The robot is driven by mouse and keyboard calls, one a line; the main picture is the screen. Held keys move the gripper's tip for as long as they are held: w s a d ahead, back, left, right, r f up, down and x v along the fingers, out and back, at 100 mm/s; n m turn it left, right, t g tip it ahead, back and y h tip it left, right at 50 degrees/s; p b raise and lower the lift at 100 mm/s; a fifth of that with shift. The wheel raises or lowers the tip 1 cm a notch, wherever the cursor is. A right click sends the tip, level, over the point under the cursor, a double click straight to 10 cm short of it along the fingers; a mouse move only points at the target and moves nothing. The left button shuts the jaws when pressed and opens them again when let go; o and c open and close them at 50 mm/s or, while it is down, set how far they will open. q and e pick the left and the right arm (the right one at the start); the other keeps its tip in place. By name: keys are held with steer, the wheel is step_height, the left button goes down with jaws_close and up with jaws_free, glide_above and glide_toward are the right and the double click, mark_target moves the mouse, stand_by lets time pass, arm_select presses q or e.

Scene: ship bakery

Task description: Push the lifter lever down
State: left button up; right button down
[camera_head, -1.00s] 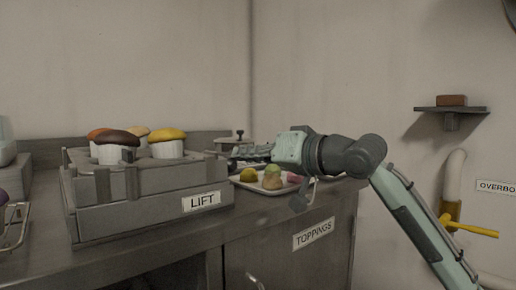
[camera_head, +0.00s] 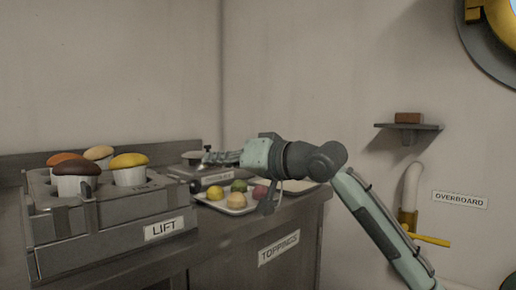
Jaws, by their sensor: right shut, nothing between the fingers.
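The lift (camera_head: 110,248) is a grey metal box labelled LIFT at the left of the counter. It holds several muffins in white cups, with yellow, orange, tan and brown tops. A dark round knob (camera_head: 196,187) shows at its right end and looks like the lifter lever's end; the rest of the lever is hard to make out. My right gripper (camera_head: 222,158) is shut and empty, pointing left, above and to the right of the knob in the picture. I cannot tell whether it touches anything. My left gripper is not in view.
A tray (camera_head: 243,209) with several coloured balls lies below my right gripper, above the TOPPINGS label (camera_head: 279,248). A dark-knobbed metal item (camera_head: 195,158) stands behind the gripper's fingers. A wall shelf (camera_head: 408,127) with a brown block and a yellow-handled pipe (camera_head: 432,240) are at right.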

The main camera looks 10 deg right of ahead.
steer(key=r+v, duration=0.1)
steer(key=v, duration=0.9)
steer(key=shift+d, duration=0.1)
